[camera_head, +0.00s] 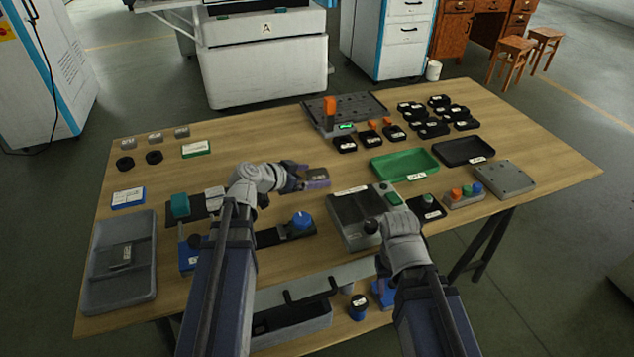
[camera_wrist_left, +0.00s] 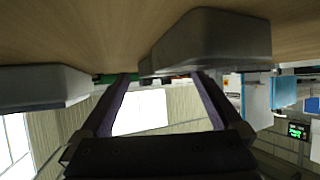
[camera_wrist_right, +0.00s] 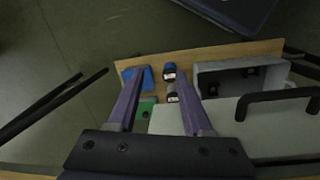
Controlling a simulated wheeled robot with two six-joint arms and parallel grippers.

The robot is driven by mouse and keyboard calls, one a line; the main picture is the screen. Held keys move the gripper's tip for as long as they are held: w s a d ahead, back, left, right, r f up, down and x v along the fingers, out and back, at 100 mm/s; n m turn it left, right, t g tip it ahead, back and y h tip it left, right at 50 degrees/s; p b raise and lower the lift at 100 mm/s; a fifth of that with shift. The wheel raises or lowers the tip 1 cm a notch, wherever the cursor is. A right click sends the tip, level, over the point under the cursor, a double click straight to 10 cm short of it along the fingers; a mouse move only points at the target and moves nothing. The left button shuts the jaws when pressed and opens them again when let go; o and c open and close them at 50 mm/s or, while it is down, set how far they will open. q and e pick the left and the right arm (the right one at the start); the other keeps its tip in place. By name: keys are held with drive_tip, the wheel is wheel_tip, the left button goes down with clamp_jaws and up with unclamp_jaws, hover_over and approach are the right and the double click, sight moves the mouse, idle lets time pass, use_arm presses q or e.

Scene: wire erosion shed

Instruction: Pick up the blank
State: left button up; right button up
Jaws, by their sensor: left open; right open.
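A grey device with a green button (camera_head: 352,212) stands right of the block. A blue knob fixture (camera_head: 301,222) is in front. A green tray (camera_head: 404,165) and a dark tray (camera_head: 464,151) lie right. A grey tray (camera_head: 108,286) lies left. The shelf carries a handled bin (camera_head: 300,323).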

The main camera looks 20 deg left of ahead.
use_arm(q)
drive_tip(key=shift+w+d+f, duration=0.25)
drive_tip(key=shift+w, duration=0.2)
drive_tip(key=shift+c, duration=0.2)
clamp_jaws()
idle(0.4)
